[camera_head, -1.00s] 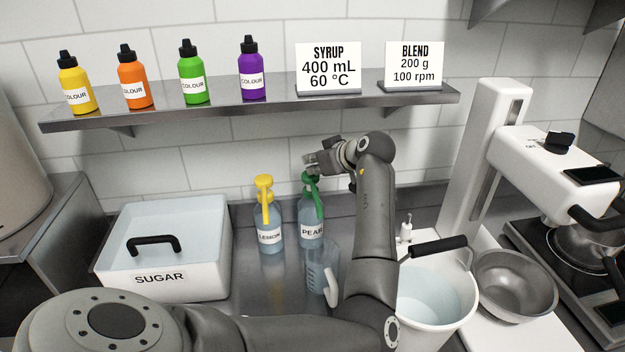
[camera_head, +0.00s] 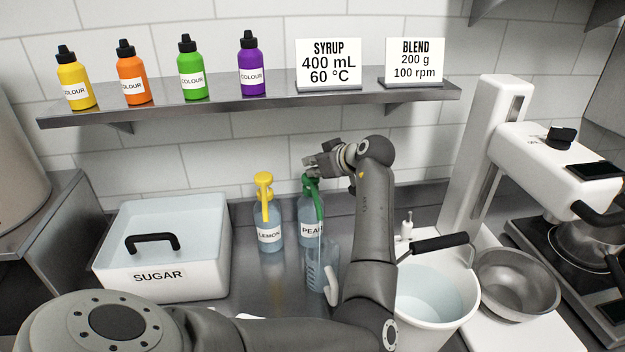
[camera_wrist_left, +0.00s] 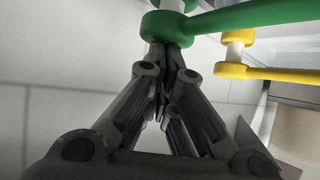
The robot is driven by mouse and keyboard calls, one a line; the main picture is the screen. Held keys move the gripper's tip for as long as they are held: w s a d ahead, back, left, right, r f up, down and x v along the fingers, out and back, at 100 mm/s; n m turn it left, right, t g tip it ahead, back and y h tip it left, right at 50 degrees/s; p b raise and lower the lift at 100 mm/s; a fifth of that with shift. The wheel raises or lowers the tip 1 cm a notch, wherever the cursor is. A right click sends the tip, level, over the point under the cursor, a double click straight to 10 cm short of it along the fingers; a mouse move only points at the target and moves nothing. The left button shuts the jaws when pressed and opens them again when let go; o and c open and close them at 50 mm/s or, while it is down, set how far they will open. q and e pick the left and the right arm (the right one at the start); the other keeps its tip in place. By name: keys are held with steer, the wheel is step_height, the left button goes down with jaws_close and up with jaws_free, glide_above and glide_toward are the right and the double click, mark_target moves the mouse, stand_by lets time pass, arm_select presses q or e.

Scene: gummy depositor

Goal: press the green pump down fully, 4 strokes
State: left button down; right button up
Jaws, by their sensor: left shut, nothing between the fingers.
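The green pump (camera_head: 317,196) tops the clear bottle labelled PEAR (camera_head: 306,214), which stands upright at the back of the counter. Its nozzle points toward the front, over a clear measuring jug (camera_head: 316,268). My left gripper (camera_head: 311,166) is shut and empty, with its fingertips at the top of the green pump. In the left wrist view, the shut fingertips (camera_wrist_left: 165,58) meet the green pump head (camera_wrist_left: 168,28); I cannot tell how firmly they touch. My left forearm hides what is right of the bottle. My right gripper is not in view.
A yellow pump (camera_head: 264,181) on the LEMON bottle (camera_head: 269,232) stands close to the left. A white SUGAR bin (camera_head: 165,276) is further left. A white bucket (camera_head: 437,318) stands right of my forearm. A shelf (camera_head: 240,104) with colour bottles runs above.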

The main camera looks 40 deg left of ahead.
arm_select(q)
steer(key=shift+f+b, duration=0.35)
steer(key=shift+f, duration=0.55)
steer(key=shift+s, duration=0.1)
steer(key=shift+r, duration=0.2)
steer(key=shift+r+p, duration=0.9)
steer(key=shift+r, duration=0.5)
